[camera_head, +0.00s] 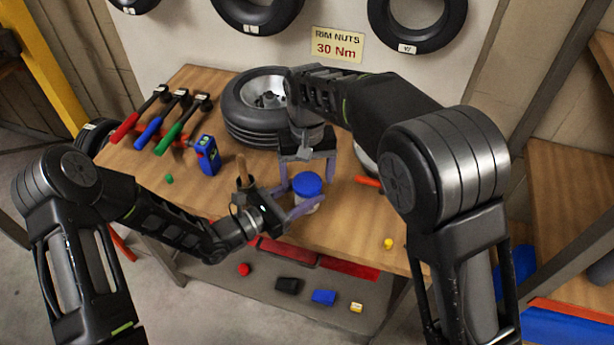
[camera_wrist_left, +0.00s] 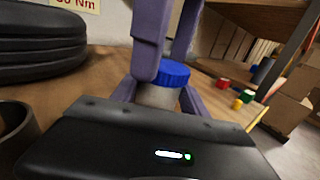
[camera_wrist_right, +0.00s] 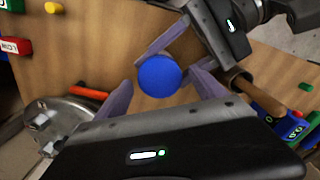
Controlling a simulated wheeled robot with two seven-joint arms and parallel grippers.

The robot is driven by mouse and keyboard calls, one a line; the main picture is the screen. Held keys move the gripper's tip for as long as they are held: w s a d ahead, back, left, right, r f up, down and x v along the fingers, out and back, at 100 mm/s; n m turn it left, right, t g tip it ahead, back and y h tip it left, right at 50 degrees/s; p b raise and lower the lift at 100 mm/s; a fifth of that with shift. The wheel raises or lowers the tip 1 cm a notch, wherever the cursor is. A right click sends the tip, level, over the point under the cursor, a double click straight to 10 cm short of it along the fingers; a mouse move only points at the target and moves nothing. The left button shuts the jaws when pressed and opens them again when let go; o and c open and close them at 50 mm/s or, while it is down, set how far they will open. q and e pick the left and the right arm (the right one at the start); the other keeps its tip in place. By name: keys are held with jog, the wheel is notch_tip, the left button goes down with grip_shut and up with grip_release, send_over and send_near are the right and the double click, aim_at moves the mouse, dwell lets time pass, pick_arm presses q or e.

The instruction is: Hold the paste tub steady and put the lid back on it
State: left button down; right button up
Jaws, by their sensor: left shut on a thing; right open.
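The paste tub (camera_wrist_left: 158,96) is a pale grey cylinder standing upright near the bench's front edge. Its blue lid (camera_head: 307,184) sits on top of it, and no gap shows in the left wrist view (camera_wrist_left: 173,73). In the right wrist view the lid (camera_wrist_right: 159,76) is seen from above and hides the tub. My left gripper (camera_head: 301,204) is shut on the tub's body, below the lid. My right gripper (camera_head: 307,170) points down from above, open, with one finger on each side of the lid. I cannot tell whether its fingers touch the lid.
A wooden handle (camera_head: 242,170) rises close behind my left gripper. A tyre (camera_head: 245,120) lies at the back. A blue box (camera_head: 208,155) and several coloured-handled wrenches (camera_head: 172,120) are at left. An orange-handled tool (camera_head: 368,181) and a yellow piece (camera_head: 388,243) lie right of the tub.

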jog(key=shift+r, duration=1.95)
jog(key=shift+c, duration=0.4)
